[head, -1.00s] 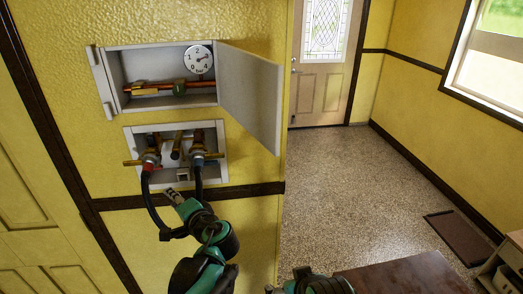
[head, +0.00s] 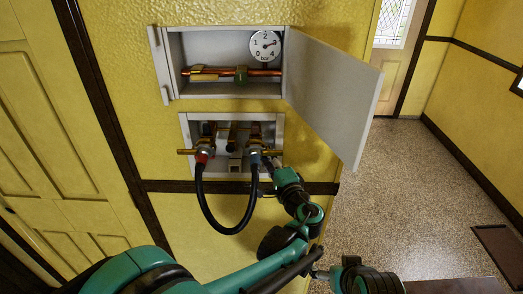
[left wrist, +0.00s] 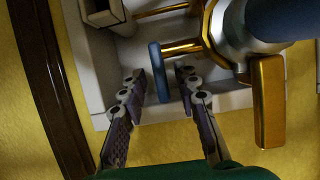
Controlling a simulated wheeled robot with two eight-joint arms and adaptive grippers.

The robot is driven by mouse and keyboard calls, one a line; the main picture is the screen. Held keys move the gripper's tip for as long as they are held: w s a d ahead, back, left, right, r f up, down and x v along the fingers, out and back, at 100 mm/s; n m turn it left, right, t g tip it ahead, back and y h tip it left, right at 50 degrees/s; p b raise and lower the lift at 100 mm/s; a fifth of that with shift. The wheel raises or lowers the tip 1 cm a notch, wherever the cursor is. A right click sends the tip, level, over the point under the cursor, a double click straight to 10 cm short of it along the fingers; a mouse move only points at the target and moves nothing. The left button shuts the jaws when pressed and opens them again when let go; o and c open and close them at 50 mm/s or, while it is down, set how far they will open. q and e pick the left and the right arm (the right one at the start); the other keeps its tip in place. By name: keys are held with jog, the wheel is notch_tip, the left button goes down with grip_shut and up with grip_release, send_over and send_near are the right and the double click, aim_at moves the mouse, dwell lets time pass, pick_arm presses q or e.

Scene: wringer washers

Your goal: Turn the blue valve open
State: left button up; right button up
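The blue valve shows in the lower wall box, at the right end of the pipes, as a blue fitting (head: 255,163) with a brass end. In the left wrist view a thin blue handle (left wrist: 158,72) sits on a brass stem. My left gripper (head: 271,167) is at the box's lower right, by the blue fitting. In the left wrist view its two fingers (left wrist: 161,82) are apart, with the blue handle between their tips; I see gaps on both sides. My right gripper (head: 318,274) is low in the head view, away from the wall, too small to read.
A red valve (head: 203,157) sits at the left of the lower box, and a black hose (head: 222,231) loops between the two valves. The upper box holds a gauge (head: 264,47) and copper pipe; its open door (head: 335,95) juts out above my left arm.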

aim_at(264, 159)
pick_arm(q)
jog(key=shift+s+d+r, duration=0.15)
jog(key=shift+s+r, duration=0.05)
jog(key=shift+s, duration=0.15)
jog(key=shift+c, duration=0.6)
grip_shut()
jog(key=shift+m+h, duration=0.3)
jog(key=shift+h, duration=0.1)
jog(key=m+h, duration=0.1)
jog(key=h, duration=0.1)
jog(key=s+m+h, duration=0.1)
jog(key=m+h, duration=0.1)
jog(key=h, duration=0.1)
jog(key=a+m+t+h, duration=0.1)
jog(key=m+h, duration=0.1)
jog(key=h, duration=0.1)
jog(key=shift+s, duration=0.25)
jog(key=m+h, duration=0.1)
jog(key=h, duration=0.1)
jog(key=m+g+h, duration=0.1)
jog(key=m+h, duration=0.1)
jog(key=a+m+h, duration=0.1)
jog(key=h, duration=0.2)
jog(key=shift+s+m+g, duration=0.4)
jog(key=m+g+h, duration=0.2)
jog(key=a+m+g+h+b, duration=0.1)
jog(key=m+g+h, duration=0.3)
jog(key=shift+s+a+g+h+b, duration=0.15)
jog(key=shift+s+g+h+b, duration=0.25)
